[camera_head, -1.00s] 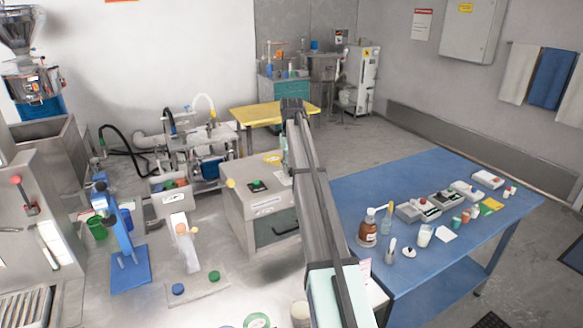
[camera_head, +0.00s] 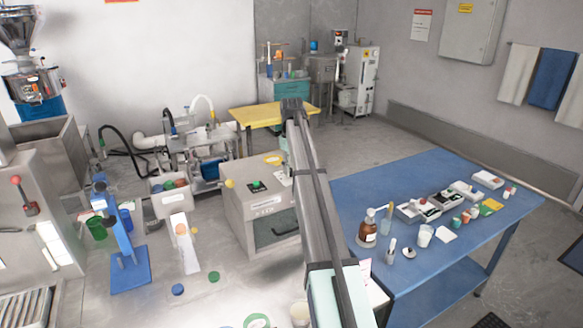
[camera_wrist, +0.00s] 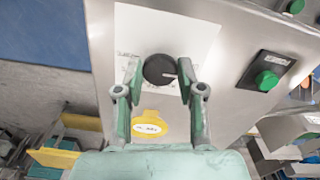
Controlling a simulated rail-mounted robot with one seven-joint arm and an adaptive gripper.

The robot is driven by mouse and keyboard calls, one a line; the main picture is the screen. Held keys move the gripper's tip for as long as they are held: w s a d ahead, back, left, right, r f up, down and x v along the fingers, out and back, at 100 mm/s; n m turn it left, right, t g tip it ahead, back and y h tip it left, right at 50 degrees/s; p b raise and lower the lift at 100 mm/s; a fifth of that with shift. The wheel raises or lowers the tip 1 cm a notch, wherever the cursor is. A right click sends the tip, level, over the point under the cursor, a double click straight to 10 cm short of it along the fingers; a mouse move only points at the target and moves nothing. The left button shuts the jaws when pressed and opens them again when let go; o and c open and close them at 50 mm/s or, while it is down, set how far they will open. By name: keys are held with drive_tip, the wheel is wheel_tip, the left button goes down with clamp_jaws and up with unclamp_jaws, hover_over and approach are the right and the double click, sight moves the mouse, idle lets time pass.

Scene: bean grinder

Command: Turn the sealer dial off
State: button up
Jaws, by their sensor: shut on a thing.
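The sealer looks like a steel box machine (camera_head: 262,228) with a green button (camera_head: 256,185) on top, in the middle of the head view. In the wrist view its black round dial (camera_wrist: 160,69) sits on a white label plate (camera_wrist: 190,38), with a small light pointer mark at its right. My gripper (camera_wrist: 161,75) has one green-grey finger on each side of the dial and is shut on it. A yellow tag (camera_wrist: 147,125) lies between the fingers, below the dial. In the head view my arm hides the dial and my fingertips.
The green button (camera_wrist: 267,80) on its black plate stands right of the dial in the wrist view. A blue table (camera_head: 440,175) with bottles and small boxes is at the right. A yellow table (camera_head: 262,116) stands behind the sealer. A blue press stand (camera_head: 130,270) is at left.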

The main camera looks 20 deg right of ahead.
sight(291, 170)
drive_tip(key=o, duration=1.1)
drive_tip(key=shift+f, duration=0.1)
drive_tip(key=shift+o, duration=0.2)
wheel_tip(291, 170, up, 12)
